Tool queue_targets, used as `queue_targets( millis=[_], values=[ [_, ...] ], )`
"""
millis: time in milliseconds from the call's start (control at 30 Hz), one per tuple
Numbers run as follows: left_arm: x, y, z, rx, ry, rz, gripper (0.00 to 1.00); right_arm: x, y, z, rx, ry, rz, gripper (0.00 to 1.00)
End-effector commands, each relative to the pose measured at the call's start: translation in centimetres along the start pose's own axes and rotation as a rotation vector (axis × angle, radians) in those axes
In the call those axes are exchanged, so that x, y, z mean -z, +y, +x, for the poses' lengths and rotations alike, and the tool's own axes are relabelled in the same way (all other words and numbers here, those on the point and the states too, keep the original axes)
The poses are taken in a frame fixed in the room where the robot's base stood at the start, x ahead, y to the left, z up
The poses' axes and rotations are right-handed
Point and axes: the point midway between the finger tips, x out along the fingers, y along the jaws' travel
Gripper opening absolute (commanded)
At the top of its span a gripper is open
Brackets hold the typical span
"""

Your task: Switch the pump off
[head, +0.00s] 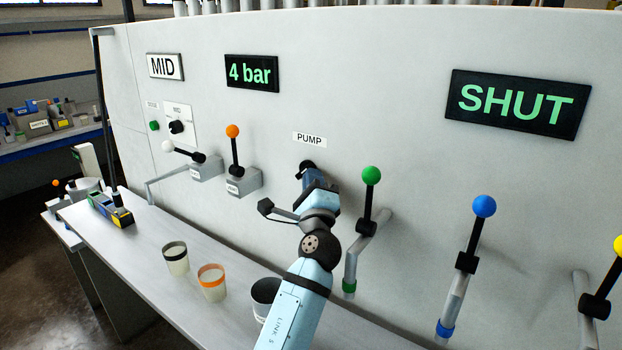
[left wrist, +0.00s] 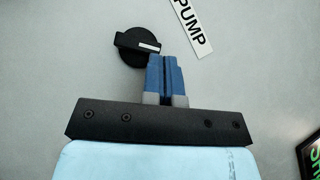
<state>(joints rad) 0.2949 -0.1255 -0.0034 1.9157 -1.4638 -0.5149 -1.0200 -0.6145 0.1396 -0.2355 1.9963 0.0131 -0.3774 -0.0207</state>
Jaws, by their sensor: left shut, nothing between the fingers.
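The black rotary pump knob (head: 306,165) is on the grey panel, just under the white PUMP label (head: 310,140). In the left wrist view the knob (left wrist: 134,46) shows a white mark on its side towards the label (left wrist: 190,24). My left gripper (head: 314,176) is shut and empty, in front of the panel at the knob. In the left wrist view its blue fingertips (left wrist: 169,60) are right beside the knob and overlap its edge. I cannot tell whether they touch it. My right gripper is not in view.
Levers with orange (head: 232,131), green (head: 371,175) and blue (head: 484,206) balls flank the knob. Displays read 4 bar (head: 251,73) and SHUT (head: 518,103); a sign reads MID (head: 165,66). Cups (head: 212,283) stand on the bench below my left arm.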

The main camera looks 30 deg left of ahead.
Motion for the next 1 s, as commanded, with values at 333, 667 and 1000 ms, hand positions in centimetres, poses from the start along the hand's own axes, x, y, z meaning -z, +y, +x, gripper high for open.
queue_targets(
  millis=[333,667,1000],
  values=[
    [-0.51,-0.8,0.52,0.003,0.0,0.004,0.0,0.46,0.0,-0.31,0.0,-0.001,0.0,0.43],
    [-0.65,-0.97,0.65,0.002,0.001,0.003,0.0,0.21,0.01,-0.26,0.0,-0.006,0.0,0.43],
    [-0.63,-0.48,0.77,0.003,0.001,0.004,0.0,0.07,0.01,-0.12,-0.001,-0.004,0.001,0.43]
  ],
)
